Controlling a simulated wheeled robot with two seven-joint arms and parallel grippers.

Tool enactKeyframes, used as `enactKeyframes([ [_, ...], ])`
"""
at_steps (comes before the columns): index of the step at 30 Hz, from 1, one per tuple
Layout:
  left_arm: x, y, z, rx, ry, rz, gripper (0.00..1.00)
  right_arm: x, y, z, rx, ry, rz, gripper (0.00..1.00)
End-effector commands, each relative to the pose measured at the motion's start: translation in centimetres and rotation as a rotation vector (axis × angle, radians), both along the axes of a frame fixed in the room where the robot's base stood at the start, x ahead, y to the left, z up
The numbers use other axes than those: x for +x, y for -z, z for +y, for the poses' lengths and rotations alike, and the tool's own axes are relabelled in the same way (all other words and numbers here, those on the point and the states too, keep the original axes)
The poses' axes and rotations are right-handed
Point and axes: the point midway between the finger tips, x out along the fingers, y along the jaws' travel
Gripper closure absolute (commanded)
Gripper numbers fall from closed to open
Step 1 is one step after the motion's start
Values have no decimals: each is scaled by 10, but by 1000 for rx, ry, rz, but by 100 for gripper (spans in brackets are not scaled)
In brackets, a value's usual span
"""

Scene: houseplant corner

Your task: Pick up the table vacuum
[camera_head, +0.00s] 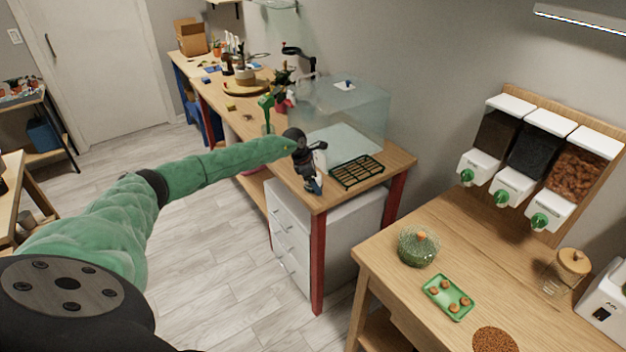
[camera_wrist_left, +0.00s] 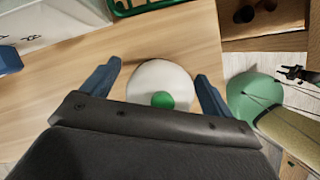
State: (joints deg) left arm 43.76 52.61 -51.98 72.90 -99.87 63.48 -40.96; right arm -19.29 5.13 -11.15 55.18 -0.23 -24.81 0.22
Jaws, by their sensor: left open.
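The table vacuum (camera_wrist_left: 172,77) is a round white body with a green button on top, seen in the left wrist view on the wooden table. My left gripper (camera_head: 314,184) is over the near corner of that table in the head view. In the wrist view its two blue fingers (camera_wrist_left: 156,88) are open, one on each side of the vacuum, with visible gaps. I cannot tell how far the fingertips are above the table. In the head view the gripper hides most or all of the vacuum. My right gripper is not in view.
A dark green wire rack (camera_head: 358,172) lies right of the gripper, and a clear box (camera_head: 345,105) stands behind. A white drawer unit (camera_head: 290,240) is under the table. The nearer table holds a green jar (camera_head: 418,247) and a green tray (camera_head: 437,290).

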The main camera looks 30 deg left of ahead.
Motion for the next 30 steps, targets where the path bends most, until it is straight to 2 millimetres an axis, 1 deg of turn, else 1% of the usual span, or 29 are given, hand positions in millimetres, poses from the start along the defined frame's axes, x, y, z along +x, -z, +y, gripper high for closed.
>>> enactKeyframes([
  [3, 1, 3, 0, 1, 0, -1, 13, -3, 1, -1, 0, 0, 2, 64],
  [8, 1, 3, 0, 1, 0, -1, 13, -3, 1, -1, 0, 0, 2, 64],
  [9, 0, 3, 0, 1, 0, -1, 15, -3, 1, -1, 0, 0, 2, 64],
  [11, 0, 3, 0, 1, 0, -1, 27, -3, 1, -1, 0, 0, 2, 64],
  [15, 0, 3, 0, 1, 0, 0, 55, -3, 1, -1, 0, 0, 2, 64],
  [17, 0, 3, 0, 1, 0, 0, 66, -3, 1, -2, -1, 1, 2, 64],
  [27, 1, 0, 0, 1, 1, -1, 67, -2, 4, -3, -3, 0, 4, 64],
  [30, 1, -5, -1, 0, 1, -2, 67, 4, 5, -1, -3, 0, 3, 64],
])
